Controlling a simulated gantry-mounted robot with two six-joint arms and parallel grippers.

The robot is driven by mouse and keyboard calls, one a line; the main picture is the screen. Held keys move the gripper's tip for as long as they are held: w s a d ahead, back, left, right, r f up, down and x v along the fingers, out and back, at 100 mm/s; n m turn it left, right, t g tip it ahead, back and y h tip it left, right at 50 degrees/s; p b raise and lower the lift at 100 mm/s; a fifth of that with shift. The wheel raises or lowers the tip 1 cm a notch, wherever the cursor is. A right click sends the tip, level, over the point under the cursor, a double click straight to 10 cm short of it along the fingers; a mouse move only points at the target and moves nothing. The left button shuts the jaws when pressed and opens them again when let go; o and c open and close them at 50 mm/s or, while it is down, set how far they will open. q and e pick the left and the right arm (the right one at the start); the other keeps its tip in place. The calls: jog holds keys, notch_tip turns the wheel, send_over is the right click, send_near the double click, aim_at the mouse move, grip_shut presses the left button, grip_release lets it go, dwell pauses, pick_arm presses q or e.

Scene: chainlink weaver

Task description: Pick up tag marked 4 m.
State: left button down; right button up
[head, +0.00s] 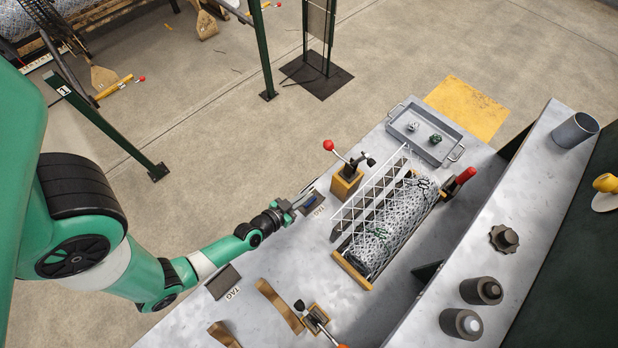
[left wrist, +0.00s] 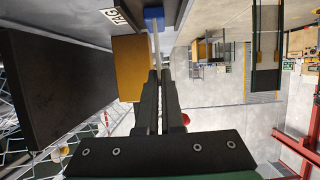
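My left gripper (head: 294,204) is low over the left edge of the workbench, in front of a dark tag holder (head: 312,198) with a label. In the left wrist view its two dark fingers (left wrist: 157,75) are close together, with a thin grey strip (left wrist: 155,44) between them. The strip looks like a tag seen edge-on; no 4 m marking is readable. A second plate labelled TAG (head: 223,281) lies nearer. My right gripper is not in view.
A wire-mesh roll (head: 392,228) with a lattice lies in a wooden-ended cradle to the right. A red-knobbed clamp (head: 346,183) stands just beyond the gripper. A grey tray (head: 407,116) is at the back. A raised shelf (head: 500,225) borders the right.

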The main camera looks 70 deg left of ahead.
pick_arm(q)
notch_tip(320, 180, up, 18)
jog(key=p, duration=1.8)
